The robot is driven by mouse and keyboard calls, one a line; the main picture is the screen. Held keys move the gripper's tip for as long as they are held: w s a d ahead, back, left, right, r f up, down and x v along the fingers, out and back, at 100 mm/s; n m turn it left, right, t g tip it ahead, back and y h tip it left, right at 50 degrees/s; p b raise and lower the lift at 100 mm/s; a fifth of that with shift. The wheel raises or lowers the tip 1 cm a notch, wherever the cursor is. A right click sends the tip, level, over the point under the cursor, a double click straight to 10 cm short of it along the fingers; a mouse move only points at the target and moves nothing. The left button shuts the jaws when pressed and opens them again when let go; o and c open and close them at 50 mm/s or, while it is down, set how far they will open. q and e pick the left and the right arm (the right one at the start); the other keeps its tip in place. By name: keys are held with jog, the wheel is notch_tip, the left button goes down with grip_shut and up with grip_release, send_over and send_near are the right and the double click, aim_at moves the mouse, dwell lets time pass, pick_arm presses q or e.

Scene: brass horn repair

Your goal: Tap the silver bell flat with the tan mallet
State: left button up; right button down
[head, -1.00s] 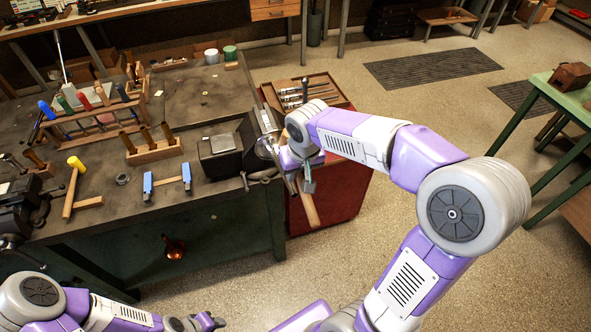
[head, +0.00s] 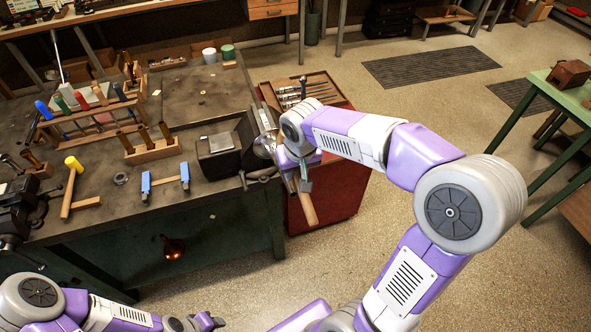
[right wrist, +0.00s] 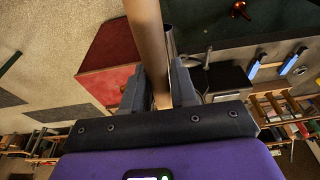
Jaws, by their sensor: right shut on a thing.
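My right gripper (head: 304,178) is shut on a tan wooden handle, which I take to be the tan mallet (head: 308,207). The handle slants down past the bench's right edge. It also shows between the two fingers in the right wrist view (right wrist: 148,35); the mallet's head is not clear in either view. A silver rounded piece, likely the silver bell (head: 264,146), sits at the bench's right edge, just left of my right gripper and partly hidden by it. My left gripper (head: 207,322) is low at the bottom of the head view, empty-looking, its fingers too small to judge.
The bench (head: 200,88) carries a dark block (head: 222,142), a tool rack (head: 95,112), a yellow-headed hammer (head: 74,163) and a blue-ended stand (head: 165,182). A red cabinet (head: 345,190) with a wooden tool tray (head: 325,80) stands right of it.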

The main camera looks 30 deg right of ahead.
aim_at(293, 184)
dwell(0.3)
jog(key=b+x, duration=0.1)
jog(key=x, duration=0.1)
jog(key=b+x, duration=0.1)
jog(key=shift+a+f+b, duration=0.1)
jog(key=shift+a+b, duration=0.2)
jog(key=shift+b, duration=0.05)
jog(key=shift+d+p+v, duration=0.15)
jog(key=shift+p+v, duration=0.5)
jog(key=shift+v, duration=0.2)
jog(key=shift+d+p+v, duration=0.15)
jog(key=shift+p+v, duration=0.5)
jog(key=shift+v, duration=0.25)
jog(key=shift+f+b, duration=0.15)
jog(key=shift+b, duration=0.15)
jog(key=shift+w, duration=0.1)
